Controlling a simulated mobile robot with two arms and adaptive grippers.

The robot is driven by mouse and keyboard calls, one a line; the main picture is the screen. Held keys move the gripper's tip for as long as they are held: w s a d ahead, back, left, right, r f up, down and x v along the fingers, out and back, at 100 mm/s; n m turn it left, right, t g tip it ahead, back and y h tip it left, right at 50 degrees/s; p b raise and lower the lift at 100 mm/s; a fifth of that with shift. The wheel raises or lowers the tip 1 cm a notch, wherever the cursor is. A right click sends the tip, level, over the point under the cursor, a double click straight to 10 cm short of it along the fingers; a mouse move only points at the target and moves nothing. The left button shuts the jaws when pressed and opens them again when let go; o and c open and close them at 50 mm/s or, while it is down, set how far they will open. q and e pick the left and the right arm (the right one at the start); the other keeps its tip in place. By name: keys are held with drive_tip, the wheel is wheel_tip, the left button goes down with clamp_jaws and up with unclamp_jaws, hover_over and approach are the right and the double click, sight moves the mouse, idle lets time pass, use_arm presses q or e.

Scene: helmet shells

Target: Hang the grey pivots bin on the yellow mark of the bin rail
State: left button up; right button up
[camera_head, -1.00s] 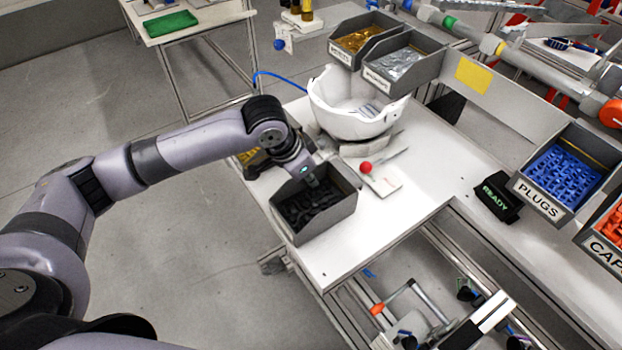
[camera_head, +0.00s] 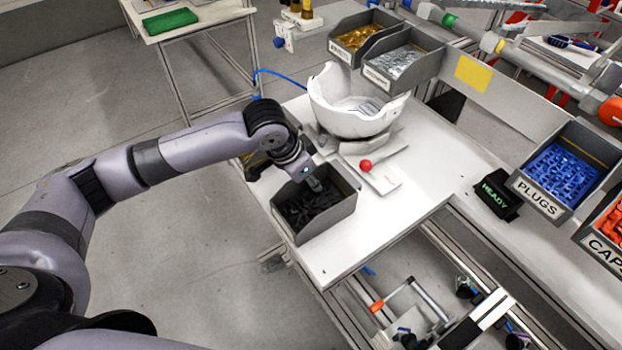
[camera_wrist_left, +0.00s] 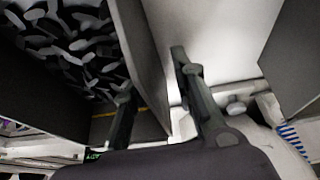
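The grey pivots bin (camera_head: 310,235), filled with dark parts, sits on the near left end of the white bench. My left gripper (camera_head: 318,186) is at its far wall. In the left wrist view the bin wall (camera_wrist_left: 146,50) stands between the two fingers of my left gripper (camera_wrist_left: 155,85), one on the inner side and one outside. A gap shows beside the outer finger, so the gripper is open. The yellow mark (camera_head: 473,74) is on the grey bin rail (camera_head: 510,102), right of two hung bins. My right gripper is not in view.
A white helmet shell (camera_head: 350,112) stands behind the bin, near a small card with a red ball (camera_head: 366,165). Bins of gold (camera_head: 340,54) and silver parts (camera_head: 384,84) hang left of the mark. The PLUGS bin (camera_head: 543,198) and a READY block (camera_head: 497,194) are at right.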

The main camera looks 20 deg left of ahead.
use_arm(q)
drive_tip(key=shift+r, duration=0.1)
drive_tip(key=b+v, duration=0.1)
drive_tip(key=v, duration=1.1)
